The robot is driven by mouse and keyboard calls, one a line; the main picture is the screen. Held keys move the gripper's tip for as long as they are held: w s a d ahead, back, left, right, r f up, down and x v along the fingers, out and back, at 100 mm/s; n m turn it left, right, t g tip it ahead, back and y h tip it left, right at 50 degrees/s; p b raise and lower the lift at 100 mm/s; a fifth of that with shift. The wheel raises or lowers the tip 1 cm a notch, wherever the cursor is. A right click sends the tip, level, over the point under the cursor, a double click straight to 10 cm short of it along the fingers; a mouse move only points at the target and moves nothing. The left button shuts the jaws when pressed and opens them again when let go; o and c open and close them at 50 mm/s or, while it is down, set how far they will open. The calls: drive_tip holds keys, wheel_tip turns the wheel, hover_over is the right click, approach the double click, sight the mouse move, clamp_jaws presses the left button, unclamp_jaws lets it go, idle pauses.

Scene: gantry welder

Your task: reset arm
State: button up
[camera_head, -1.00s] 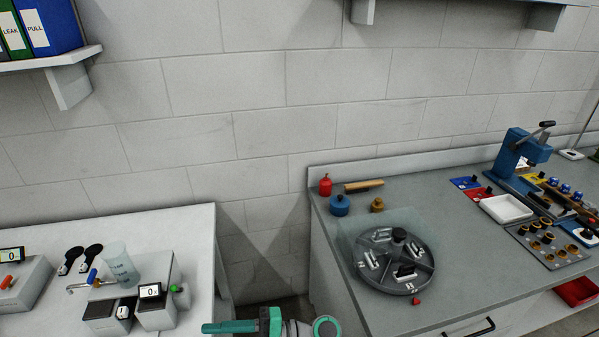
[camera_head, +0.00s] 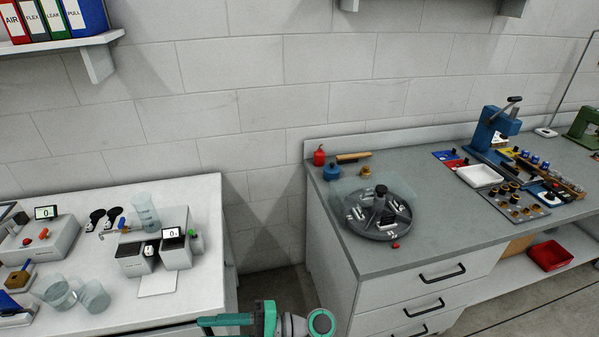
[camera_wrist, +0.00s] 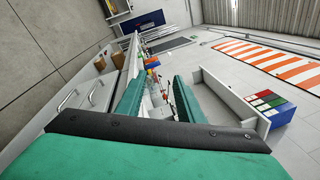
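My gripper (camera_wrist: 158,95) shows in the wrist view as two green fingers with a clear gap between them. It is open and nothing is held between the fingers. The wrist view is tilted sideways and looks along the room. In the head view, part of my green and grey arm (camera_head: 266,322) shows at the bottom edge, in front of the gap between the two benches. It touches nothing that I can see.
A white bench (camera_head: 205,215) at left holds devices and clear beakers. A grey-topped bench (camera_head: 400,256) at right holds a round divided tray (camera_head: 351,226), a blue press (camera_head: 490,128) and small parts. A shelf (camera_head: 75,48) with binders hangs upper left. A floor gap separates the benches.

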drive_tip(key=s+d+f+m+t+h, duration=0.1)
drive_tip(key=s+f+m+t+h, duration=0.2)
drive_tip(key=f, duration=0.4)
drive_tip(key=d+f+m+t+h, duration=0.1)
drive_tip(key=f+t+h, duration=0.25)
drive_tip(key=f, duration=0.35)
drive_tip(key=s+d+f+m+t+h, duration=0.1)
drive_tip(key=s+f+m+t+h, duration=0.1)
drive_tip(key=f+t, duration=0.4)
drive_tip(key=s+d+f+h, duration=0.4)
drive_tip(key=s+d+h, duration=0.25)
drive_tip(key=d, duration=0.25)
drive_tip(key=s+d+r+n+t+h, duration=0.2)
drive_tip(key=s+d+r+n, duration=0.2)
drive_tip(key=r, duration=0.5)
drive_tip(key=s+d+r+n+t+h, duration=0.2)
drive_tip(key=s+d+r+n+t, duration=0.1)
drive_tip(key=s+r, duration=0.6)
drive_tip(key=d+n, duration=0.1)
drive_tip(key=n, duration=0.1)
drive_tip(key=shift+n+t, duration=0.3)
drive_tip(key=shift+t, duration=0.05)
